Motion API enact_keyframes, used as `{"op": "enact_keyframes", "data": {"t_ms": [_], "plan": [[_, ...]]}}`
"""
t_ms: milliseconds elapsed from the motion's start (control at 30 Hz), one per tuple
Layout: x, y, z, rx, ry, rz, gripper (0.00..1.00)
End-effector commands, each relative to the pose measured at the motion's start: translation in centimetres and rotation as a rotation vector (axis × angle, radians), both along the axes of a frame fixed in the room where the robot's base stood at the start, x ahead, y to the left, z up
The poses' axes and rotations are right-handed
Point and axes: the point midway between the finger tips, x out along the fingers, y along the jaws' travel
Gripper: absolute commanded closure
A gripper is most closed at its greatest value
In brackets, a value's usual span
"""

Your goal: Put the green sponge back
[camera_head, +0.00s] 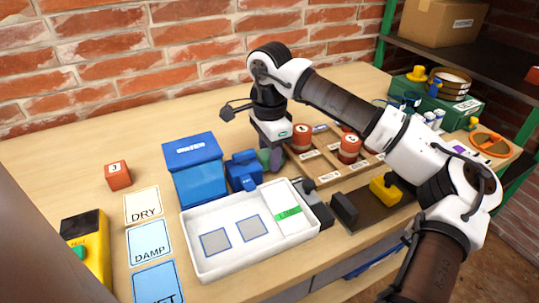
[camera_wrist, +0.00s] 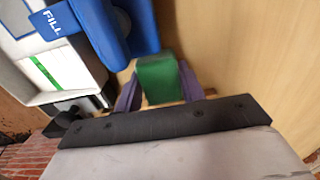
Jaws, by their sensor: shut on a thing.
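The green sponge (camera_wrist: 157,78) is held between the two purple fingers of my gripper (camera_wrist: 160,88) in the wrist view. In the head view my gripper (camera_head: 271,158) points down behind the white tray (camera_head: 192,255), just right of a small blue device (camera_head: 243,171). The sponge shows only partly there, as a dark green patch (camera_head: 264,158). The tray has two outlined grey squares and a white section with a green label (camera_head: 288,212). I cannot tell whether the sponge touches the table.
A blue water container (camera_head: 195,170) stands left of the blue device. Right of my gripper is a wooden rack (camera_head: 325,178) with red cylinders (camera_head: 349,148). DRY (camera_head: 143,206), DAMP and WET cards, a yellow meter (camera_head: 88,250) and a red block (camera_head: 118,175) lie left. The back left table is clear.

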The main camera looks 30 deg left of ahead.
Motion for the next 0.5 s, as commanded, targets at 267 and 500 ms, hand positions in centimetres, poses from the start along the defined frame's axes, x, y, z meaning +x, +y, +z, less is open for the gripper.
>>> {"op": "enact_keyframes", "data": {"t_ms": [267, 500], "plan": [[0.01, 0.00, -0.68, 0.000, -0.001, 0.000, 0.82], [0.00, 0.01, -0.97, -0.001, -0.001, 0.000, 0.50]]}}
